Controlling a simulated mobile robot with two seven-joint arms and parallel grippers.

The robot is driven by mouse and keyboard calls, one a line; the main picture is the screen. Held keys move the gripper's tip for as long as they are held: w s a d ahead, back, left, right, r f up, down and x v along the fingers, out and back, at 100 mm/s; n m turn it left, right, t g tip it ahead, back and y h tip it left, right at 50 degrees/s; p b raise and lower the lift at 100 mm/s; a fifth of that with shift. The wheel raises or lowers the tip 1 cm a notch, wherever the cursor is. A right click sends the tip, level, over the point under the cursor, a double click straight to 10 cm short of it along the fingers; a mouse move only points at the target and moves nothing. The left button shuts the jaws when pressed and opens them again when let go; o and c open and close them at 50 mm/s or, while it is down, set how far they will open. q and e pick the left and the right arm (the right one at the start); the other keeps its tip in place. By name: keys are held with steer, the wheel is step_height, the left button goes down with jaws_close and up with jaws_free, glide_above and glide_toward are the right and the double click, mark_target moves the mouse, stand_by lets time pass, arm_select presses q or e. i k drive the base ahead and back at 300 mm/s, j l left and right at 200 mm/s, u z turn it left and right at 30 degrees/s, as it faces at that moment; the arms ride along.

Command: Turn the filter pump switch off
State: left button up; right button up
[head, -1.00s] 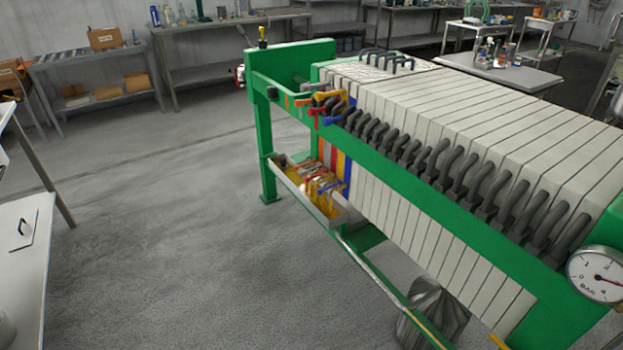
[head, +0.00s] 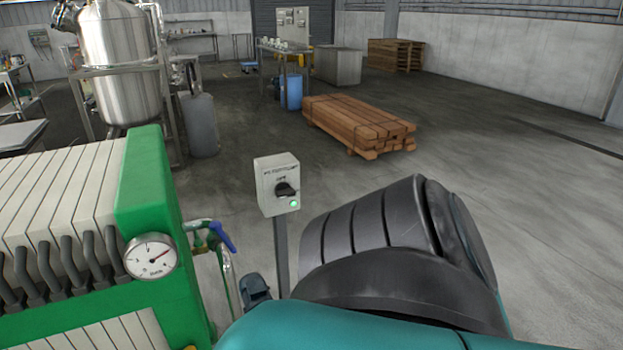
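The filter pump switch is a light grey box (head: 277,184) on a grey post, near the middle of the head view. It has a black rotary knob (head: 285,190) on its front and a lit green lamp below the knob. Small lettering is on the box, too small to read for certain. A large teal and black part of my own arm fills the lower right, close to the camera and to the right of the post. Neither gripper shows in the view.
The green filter press (head: 150,190) with its pressure gauge (head: 151,256) stands at the left. A blue-handled valve (head: 221,236) sits between it and the post. A stack of timber (head: 358,122) lies behind. Floor at the right is open.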

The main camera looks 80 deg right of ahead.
mark_target(282, 191)
steer(key=z, duration=2.2)
